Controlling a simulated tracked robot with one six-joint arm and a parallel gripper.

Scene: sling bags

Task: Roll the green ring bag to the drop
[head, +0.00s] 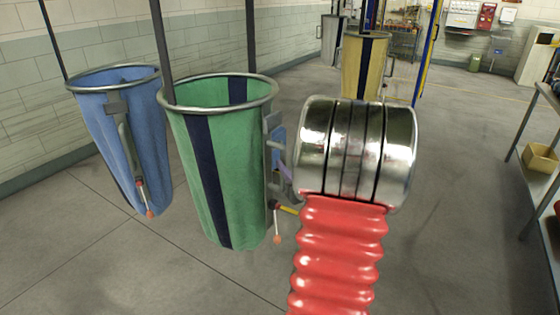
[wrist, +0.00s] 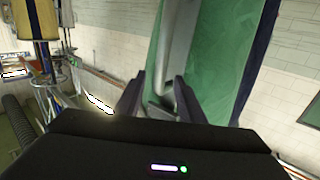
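The green ring bag (head: 218,150) hangs open from a metal ring in the middle left of the head view. It has a dark vertical stripe and a grey handle on its right side, with a red-tipped lever below. In the wrist view the green cloth (wrist: 215,60) fills the upper middle, with the grey handle (wrist: 174,45) in front. My gripper (wrist: 160,76) has its two dark fingers apart, with the handle's lower end between or just beyond them; contact cannot be told. In the head view my wrist mostly hides the gripper, close to the bag's right side.
A blue ring bag (head: 128,130) hangs close on the left. A yellow bag (head: 363,68) and a grey bag (head: 331,40) hang farther back. A bench with a yellow bin (head: 541,158) stands at the right. The floor between is clear.

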